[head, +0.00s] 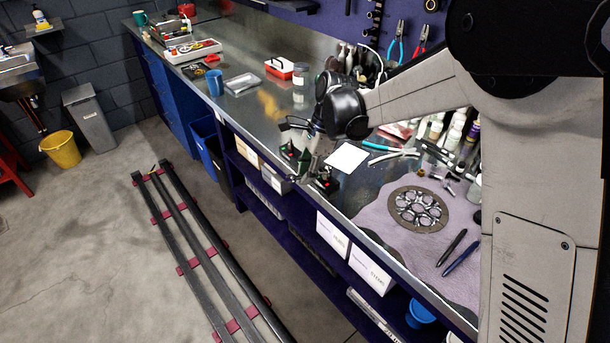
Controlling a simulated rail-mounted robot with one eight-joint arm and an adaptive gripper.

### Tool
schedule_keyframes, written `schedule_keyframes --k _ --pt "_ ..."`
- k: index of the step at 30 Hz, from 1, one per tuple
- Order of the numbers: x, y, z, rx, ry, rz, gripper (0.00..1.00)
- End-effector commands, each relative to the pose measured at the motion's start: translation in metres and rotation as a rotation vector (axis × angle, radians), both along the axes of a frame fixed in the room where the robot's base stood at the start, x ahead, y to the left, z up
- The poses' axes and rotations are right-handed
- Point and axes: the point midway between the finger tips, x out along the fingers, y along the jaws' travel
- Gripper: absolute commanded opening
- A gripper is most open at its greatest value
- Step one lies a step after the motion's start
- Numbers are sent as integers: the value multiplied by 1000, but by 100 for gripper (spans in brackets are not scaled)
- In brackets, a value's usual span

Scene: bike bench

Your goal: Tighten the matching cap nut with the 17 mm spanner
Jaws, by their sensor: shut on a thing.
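My gripper (309,168) is at the front edge of the metal bench, pointing down, seen small and partly covered by my own wrist. It is shut on a thin silver piece that looks like the spanner, whose size marking cannot be read. Two small dark fixtures with red and green parts stand beside it: one fixture (288,152) just left, the other fixture (326,184) just right and nearer. The cap nuts are too small to make out. I cannot tell whether the spanner touches one.
A white sheet (347,157) lies right of my gripper. A disc with a star-shaped centre (418,209) and two dark pens (457,250) lie on a lilac cloth (390,235). Bottles line the back right. A blue mug (214,82) and metal tray (242,83) stand farther left.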

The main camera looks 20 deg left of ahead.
Motion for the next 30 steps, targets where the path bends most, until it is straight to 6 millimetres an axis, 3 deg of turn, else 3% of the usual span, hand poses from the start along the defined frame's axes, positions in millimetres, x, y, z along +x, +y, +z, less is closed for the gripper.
schedule_keyframes --k 30 --pt "5 3 0 -1 1 -96 0"
